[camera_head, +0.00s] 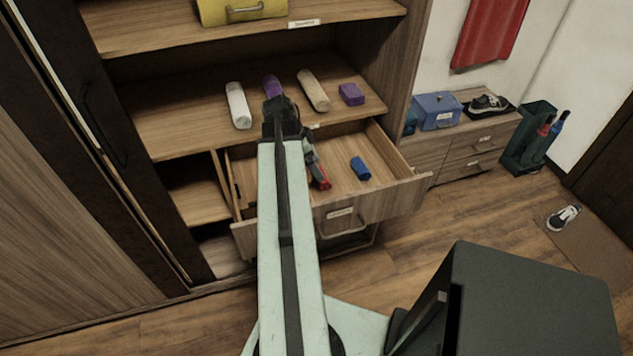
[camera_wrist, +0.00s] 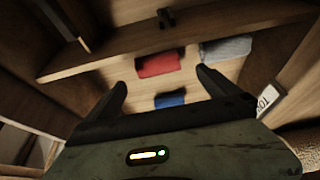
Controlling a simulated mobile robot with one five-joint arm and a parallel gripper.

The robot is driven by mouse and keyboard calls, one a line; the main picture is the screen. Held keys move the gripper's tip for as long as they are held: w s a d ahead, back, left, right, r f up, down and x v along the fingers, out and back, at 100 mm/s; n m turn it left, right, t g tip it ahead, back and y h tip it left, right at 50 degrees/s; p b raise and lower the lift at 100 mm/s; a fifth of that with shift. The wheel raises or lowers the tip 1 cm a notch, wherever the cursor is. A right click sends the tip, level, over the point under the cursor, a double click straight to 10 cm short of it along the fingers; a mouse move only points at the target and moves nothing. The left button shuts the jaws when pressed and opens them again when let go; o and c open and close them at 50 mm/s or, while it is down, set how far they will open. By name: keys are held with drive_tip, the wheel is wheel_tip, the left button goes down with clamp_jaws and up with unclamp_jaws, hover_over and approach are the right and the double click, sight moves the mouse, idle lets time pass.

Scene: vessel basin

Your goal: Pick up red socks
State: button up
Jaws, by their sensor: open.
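A red rolled bundle, the red socks (camera_wrist: 158,65), lies in the open wooden drawer (camera_head: 400,197). In the wrist view it sits just beyond the fingertips, near the middle. My gripper (camera_wrist: 162,80) is open and empty, its two dark fingers spread on either side of the view. In the head view my arm reaches over the drawer and hides part of it. A small red patch (camera_head: 323,184) shows beside my gripper there. A blue rolled bundle (camera_wrist: 170,100) lies between the fingers in the wrist view; a blue roll (camera_head: 360,168) shows in the drawer too.
A grey bundle (camera_wrist: 226,49) lies right of the red one in the wrist view. The shelf (camera_head: 190,135) above the drawer holds a white roll (camera_head: 238,105), a beige roll (camera_head: 313,90) and purple items. The drawer walls stand close around my gripper.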

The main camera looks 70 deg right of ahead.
drive_tip(key=shift+b+x, duration=0.6)
drive_tip(key=shift+x, duration=0.3)
drive_tip(key=b+x, duration=0.5)
drive_tip(key=shift+s+f, duration=0.15)
drive_tip(key=shift+f, duration=0.25)
drive_tip(key=shift+r, duration=0.2)
drive_tip(key=c, duration=1.4)
